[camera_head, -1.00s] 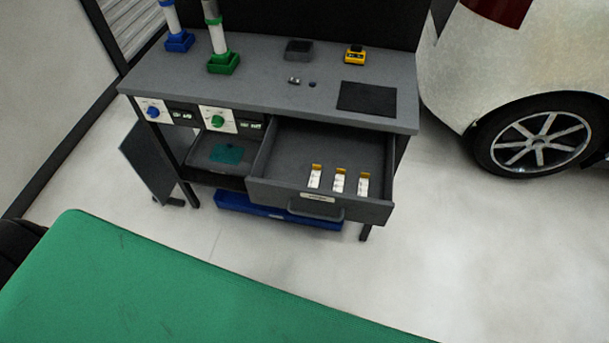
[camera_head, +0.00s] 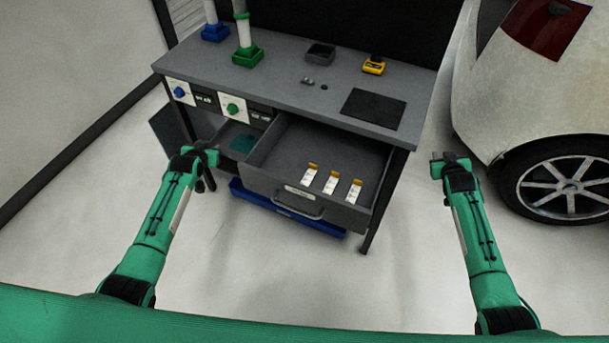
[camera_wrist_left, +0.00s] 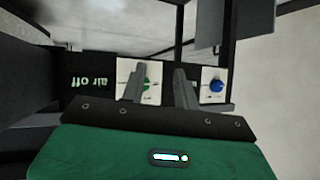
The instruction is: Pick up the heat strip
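Three small white strips with gold ends lie in the open drawer (camera_head: 285,190) of the grey bench in the head view: a left one (camera_head: 309,174), a middle one (camera_head: 330,183) and a right one (camera_head: 353,192). I cannot tell which is the heat strip. My left gripper (camera_head: 209,157) is at the drawer's left, apart from the strips. In the left wrist view its two fingers (camera_wrist_left: 158,85) are apart with nothing held, in front of the bench's knob panels. My right gripper (camera_head: 436,165) is right of the bench, empty, its fingers seemingly apart.
The bench top (camera_head: 290,85) holds a dark mat (camera_head: 373,108), a yellow device (camera_head: 374,66), a grey box (camera_head: 320,54) and green (camera_head: 247,55) and blue (camera_head: 214,32) stands. A blue case (camera_head: 285,208) lies below. A white car (camera_head: 520,100) stands right. The floor in front is clear.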

